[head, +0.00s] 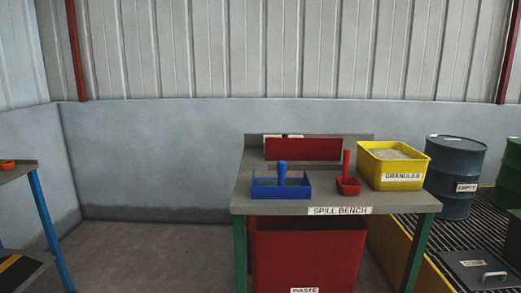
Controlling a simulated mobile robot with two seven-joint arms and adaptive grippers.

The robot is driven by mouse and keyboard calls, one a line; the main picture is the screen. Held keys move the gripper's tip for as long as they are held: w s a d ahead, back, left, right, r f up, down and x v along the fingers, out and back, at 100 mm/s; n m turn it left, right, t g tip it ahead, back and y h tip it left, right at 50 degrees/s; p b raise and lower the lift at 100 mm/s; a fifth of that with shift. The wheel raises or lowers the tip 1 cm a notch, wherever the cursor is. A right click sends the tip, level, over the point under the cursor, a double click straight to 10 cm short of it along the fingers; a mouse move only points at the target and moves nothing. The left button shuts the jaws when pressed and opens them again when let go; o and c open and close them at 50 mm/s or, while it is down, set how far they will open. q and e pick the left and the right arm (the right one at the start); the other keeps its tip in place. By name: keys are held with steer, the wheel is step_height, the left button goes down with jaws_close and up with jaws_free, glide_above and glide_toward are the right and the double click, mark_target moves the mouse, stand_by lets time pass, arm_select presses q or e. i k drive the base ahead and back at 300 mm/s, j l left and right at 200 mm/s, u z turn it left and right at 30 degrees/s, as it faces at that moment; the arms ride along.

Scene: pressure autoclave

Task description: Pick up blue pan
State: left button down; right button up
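The blue pan (265,188) sits on the left part of the spill bench (260,208), near its front edge. It is a shallow blue tray with raised sides, and an upright blue handle (282,173) shows at its middle. No gripper is near the pan. Neither of my grippers shows in the head view.
A red scoop (348,184) and a yellow granules bin (393,167) stand to the pan's right. A red panel (302,149) stands behind it. A red waste bin (305,258) is under the bench. Dark drum (456,175) at right. Floor (150,255) left of the bench is clear.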

mark_target(281, 188)
steer(key=j+u, duration=0.1)
steer(key=u, duration=0.3)
steer(key=i+u, duration=0.1)
steer(key=u, duration=0.25)
steer(key=i+u, duration=0.1)
steer(key=u, duration=0.3)
steer(key=j+u, duration=0.1)
steer(key=u, duration=0.3)
steer(key=i+z, duration=0.25)
steer(key=i, duration=0.55)
steer(key=i+j+z, duration=0.3)
steer(key=i, duration=0.5)
steer(key=i+l+z, duration=0.1)
steer(key=i+z, duration=0.2)
steer(key=i, duration=0.5)
steer(key=i+z, duration=0.35)
steer(key=i, duration=2.05)
steer(key=i+z, duration=0.1)
steer(key=z, duration=0.4)
steer(key=i+j+z, duration=0.1)
steer(key=z, duration=0.4)
steer(key=i+j+z, duration=0.1)
steer(key=z, duration=2.7)
